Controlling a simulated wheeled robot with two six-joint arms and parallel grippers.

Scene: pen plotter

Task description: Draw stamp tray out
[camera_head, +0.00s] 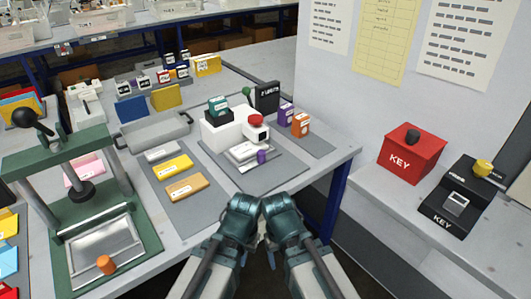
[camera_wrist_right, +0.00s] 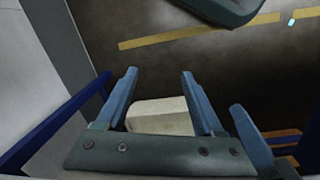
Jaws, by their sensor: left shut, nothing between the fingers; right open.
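A shallow grey tray (camera_head: 152,131) with end handles lies empty on the bench in the head view. Farther back, a grey holder (camera_head: 127,86) carries several small labelled stamps. I cannot tell which one is the stamp tray. My left gripper (camera_head: 243,212) is shut and empty, just off the bench's front edge. My right gripper (camera_head: 282,212) is beside it, apart from both trays. In the right wrist view its fingers (camera_wrist_right: 158,75) are spread, with a pale block-like shape behind them; neither tray shows there.
A green press (camera_head: 60,156) stands at left. Yellow and orange boxes (camera_head: 172,167) lie near the front of the bench. A white device with a red knob (camera_head: 255,120) sits at centre. A red KEY box (camera_head: 411,156) and a black KEY box (camera_head: 459,197) stand on the right counter.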

